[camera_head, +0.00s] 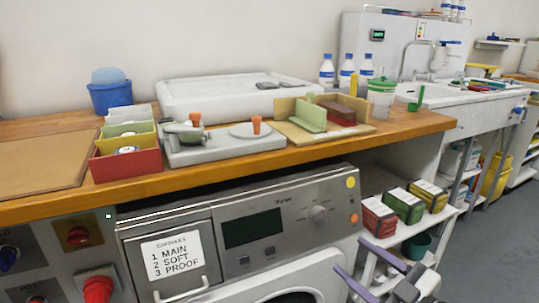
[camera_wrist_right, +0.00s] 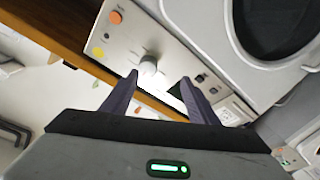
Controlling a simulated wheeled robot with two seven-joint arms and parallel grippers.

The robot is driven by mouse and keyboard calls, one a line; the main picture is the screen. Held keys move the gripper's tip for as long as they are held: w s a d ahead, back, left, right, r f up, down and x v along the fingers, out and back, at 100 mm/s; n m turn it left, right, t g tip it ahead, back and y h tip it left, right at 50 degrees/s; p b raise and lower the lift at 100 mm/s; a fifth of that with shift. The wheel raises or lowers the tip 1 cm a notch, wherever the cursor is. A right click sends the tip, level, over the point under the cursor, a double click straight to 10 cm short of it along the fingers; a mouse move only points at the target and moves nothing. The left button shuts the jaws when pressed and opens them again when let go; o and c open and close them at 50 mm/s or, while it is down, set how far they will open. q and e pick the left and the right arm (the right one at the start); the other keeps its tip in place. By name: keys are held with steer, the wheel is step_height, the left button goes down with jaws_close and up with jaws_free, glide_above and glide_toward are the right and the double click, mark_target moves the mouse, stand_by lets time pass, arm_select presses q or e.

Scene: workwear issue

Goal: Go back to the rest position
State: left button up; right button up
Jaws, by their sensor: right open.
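My right gripper (camera_head: 350,254) is at the lower right of the head view, in front of the washing machine (camera_head: 290,215) and below the worktop edge. Its two purple-grey fingers are spread apart with nothing between them. In the right wrist view the open fingers (camera_wrist_right: 160,77) point toward the machine's control panel and its round knob (camera_wrist_right: 148,66). I cannot tell the exact gap to the panel. My left gripper is in neither view.
The wooden worktop (camera_head: 400,128) carries a three-colour card box (camera_head: 127,163), a grey tray fixture (camera_head: 225,152), a wooden corner stand (camera_head: 300,134) and bottles (camera_head: 347,74). A shelf with small boxes (camera_head: 403,204) stands right of the machine. Grey floor (camera_head: 490,245) lies open at right.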

steer(key=s+a+f+m+g+h, duration=0.25)
steer(key=s+a+f+m, duration=0.2)
steer(key=s+f, duration=0.7)
steer(key=s+a+f+m+g+h, duration=0.2)
steer(key=s+a+f+m+g, duration=0.25)
steer(key=s+f, duration=0.65)
arm_select(q)
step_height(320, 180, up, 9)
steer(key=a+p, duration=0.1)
steer(key=p, duration=1.4)
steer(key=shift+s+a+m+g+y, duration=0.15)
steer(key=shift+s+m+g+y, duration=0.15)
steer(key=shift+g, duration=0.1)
arm_select(e)
step_height(320, 180, up, 10)
steer(key=s+d, duration=0.1)
steer(key=shift+s+d+h, duration=0.2)
steer(key=shift+d+h, duration=0.1)
steer(key=shift+h, duration=0.05)
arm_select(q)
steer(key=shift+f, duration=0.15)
arm_select(e)
steer(key=shift+f, duration=0.1)
